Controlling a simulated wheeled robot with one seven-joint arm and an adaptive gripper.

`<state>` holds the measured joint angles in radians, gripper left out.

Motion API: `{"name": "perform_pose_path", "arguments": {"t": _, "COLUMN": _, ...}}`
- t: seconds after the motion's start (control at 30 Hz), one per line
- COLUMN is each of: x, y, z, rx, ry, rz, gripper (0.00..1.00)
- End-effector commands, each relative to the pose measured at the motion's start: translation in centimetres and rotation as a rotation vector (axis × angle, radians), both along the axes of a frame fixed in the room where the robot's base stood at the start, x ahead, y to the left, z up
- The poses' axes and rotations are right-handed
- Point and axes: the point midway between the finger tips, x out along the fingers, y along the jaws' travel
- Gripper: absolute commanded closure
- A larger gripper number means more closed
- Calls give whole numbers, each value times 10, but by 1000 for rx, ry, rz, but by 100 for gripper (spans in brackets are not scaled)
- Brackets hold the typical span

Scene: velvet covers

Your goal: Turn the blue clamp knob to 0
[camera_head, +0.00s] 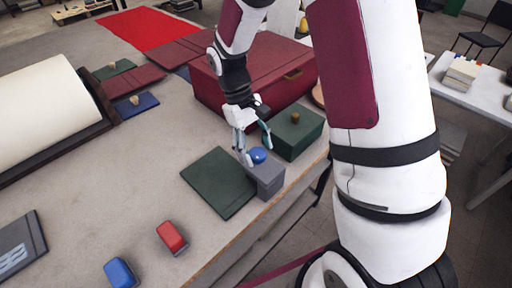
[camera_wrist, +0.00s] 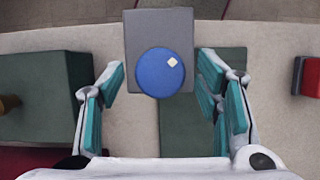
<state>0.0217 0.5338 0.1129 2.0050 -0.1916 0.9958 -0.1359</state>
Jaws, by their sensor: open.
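The blue clamp knob (camera_wrist: 158,77) is round, with a small white mark at its upper right in the wrist view. It sits on a grey block (camera_wrist: 178,22). In the head view the knob (camera_head: 258,155) sits on top of the grey block (camera_head: 268,181) near the table's edge. My gripper (camera_wrist: 161,88) is open. Its teal-padded fingers stand apart on the left and right of the knob, with a gap on both sides. In the head view my gripper (camera_head: 257,148) is over the knob. I cannot read a number or scale around the knob.
A dark green box (camera_head: 295,132) with a brass knob stands close beside the grey block. A large dark red box (camera_head: 262,75) is behind it. A green board (camera_head: 222,182) lies to the left. A red block (camera_head: 172,237) and a blue block (camera_head: 121,273) lie nearer.

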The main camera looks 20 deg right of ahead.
Motion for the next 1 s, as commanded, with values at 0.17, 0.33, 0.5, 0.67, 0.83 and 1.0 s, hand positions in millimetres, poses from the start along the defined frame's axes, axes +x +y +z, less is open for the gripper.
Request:
{"name": "perform_pose_path", "arguments": {"t": 0.17, "x": 9, "y": 3, "z": 19, "rx": 0, "ry": -5, "rz": 1, "gripper": 42}}
{"name": "perform_pose_path", "arguments": {"t": 0.33, "x": 21, "y": 8, "z": 51, "rx": 0, "ry": -7, "rz": 0, "gripper": 42}}
{"name": "perform_pose_path", "arguments": {"t": 0.5, "x": 33, "y": 12, "z": 82, "rx": 0, "ry": -5, "rz": 2, "gripper": 42}}
{"name": "perform_pose_path", "arguments": {"t": 0.67, "x": 40, "y": 15, "z": 100, "rx": 1, "ry": -3, "rz": 1, "gripper": 42}}
{"name": "perform_pose_path", "arguments": {"t": 0.83, "x": 43, "y": 16, "z": 109, "rx": 1, "ry": -1, "rz": 1, "gripper": 42}}
{"name": "perform_pose_path", "arguments": {"t": 1.0, "x": 43, "y": 16, "z": 110, "rx": 0, "ry": 0, "rz": 1, "gripper": 42}}
